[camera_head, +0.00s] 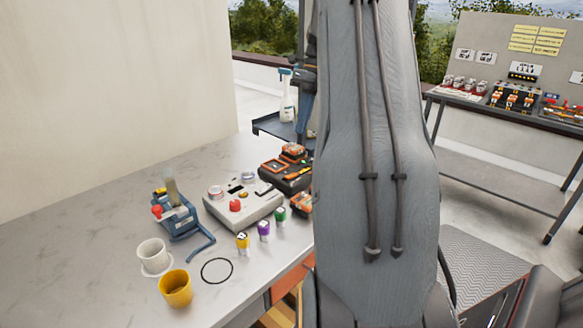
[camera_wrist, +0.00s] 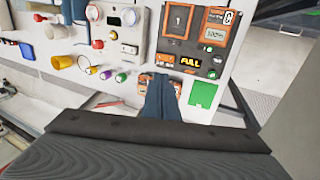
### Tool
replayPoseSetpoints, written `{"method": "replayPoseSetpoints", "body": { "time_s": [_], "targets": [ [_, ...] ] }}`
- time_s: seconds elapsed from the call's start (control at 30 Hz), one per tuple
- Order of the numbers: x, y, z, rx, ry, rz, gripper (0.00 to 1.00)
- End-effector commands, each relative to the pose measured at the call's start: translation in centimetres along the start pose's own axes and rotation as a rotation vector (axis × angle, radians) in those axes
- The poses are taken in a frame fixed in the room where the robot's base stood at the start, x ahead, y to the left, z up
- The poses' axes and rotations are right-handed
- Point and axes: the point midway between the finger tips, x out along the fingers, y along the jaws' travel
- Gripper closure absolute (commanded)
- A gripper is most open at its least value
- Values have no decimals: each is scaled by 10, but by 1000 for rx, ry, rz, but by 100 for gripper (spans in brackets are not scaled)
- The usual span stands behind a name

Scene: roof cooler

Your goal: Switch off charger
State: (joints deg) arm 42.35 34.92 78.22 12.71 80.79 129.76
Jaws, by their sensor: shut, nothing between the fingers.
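The charger (camera_head: 284,178) is a black and orange unit on the pale table, partly covered by my arm in the head view. In the wrist view the charger (camera_wrist: 190,50) shows an orange-framed display and a lit "FULL" label. My gripper (camera_wrist: 161,80) is shut and empty, its grey-blue fingers pointing at the table near the charger's lower edge. An orange and black battery pack (camera_head: 302,203) lies just in front of the charger; the fingers partly cover it in the wrist view. I cannot tell whether the fingers touch anything. The gripper is hidden in the head view.
A light control box (camera_head: 243,207) with a red button stands left of the charger. Yellow, purple and green small canisters (camera_head: 263,231) stand before it. A yellow cup (camera_head: 176,288), a white cup (camera_head: 152,254) and a blue tool (camera_head: 176,214) are further left. A green square (camera_wrist: 203,94) lies right of the fingers.

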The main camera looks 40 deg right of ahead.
Motion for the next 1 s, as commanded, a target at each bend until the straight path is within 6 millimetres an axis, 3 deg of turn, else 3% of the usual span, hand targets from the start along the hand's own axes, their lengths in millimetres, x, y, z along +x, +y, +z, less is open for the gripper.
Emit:
{"method": "replayPoseSetpoints", "body": {
  "time_s": [0.27,0.7,1.0],
  "targets": [
    [15,1,0,-2,2,2,100],
    [98,2,-1,-2,4,3,100],
    [135,1,0,-3,2,1,100]
  ]
}}
